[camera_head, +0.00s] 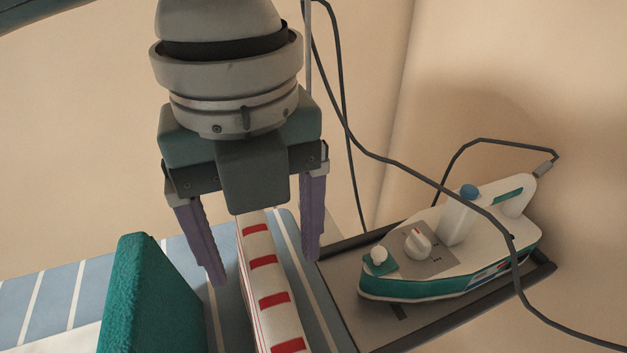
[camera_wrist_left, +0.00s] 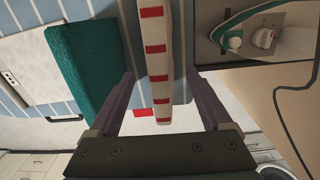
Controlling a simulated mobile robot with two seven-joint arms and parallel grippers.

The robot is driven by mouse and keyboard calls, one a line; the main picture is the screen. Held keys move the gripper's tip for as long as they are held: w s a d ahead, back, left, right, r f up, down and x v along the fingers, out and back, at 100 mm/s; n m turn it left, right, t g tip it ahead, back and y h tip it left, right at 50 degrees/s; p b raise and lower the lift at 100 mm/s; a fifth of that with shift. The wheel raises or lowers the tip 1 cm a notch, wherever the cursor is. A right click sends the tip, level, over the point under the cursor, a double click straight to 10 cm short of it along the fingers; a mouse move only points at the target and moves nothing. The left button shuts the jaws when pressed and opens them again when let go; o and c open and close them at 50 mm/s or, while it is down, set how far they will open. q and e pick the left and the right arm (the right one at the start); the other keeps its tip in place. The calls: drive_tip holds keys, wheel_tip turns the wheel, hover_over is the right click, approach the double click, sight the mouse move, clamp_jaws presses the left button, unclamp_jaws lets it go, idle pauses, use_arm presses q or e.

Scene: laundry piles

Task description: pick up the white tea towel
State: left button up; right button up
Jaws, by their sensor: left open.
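The white tea towel (camera_head: 268,288) with red blocks and thin red lines is a narrow folded piece standing on the blue striped ironing board (camera_head: 52,301). My left gripper (camera_head: 266,272) comes down from above and is open, with one purple finger on each side of the towel. In the left wrist view the towel (camera_wrist_left: 158,65) runs between the two fingers (camera_wrist_left: 162,103), with gaps on both sides. The towel's near end is cut off by the head view's lower edge. My right gripper is not in view.
A folded teal towel (camera_head: 143,292) stands left of the tea towel. A white and teal iron (camera_head: 452,250) sits on a dark-rimmed rest (camera_head: 345,285) at the right, and its dark cord (camera_head: 372,155) loops behind. A red item (camera_wrist_left: 149,113) shows below the board's edge.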

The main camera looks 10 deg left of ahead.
use_arm(q)
wheel_tip(320, 180, down, 5)
drive_tip(key=shift+s+f, duration=0.1)
clamp_jaws()
idle(0.8)
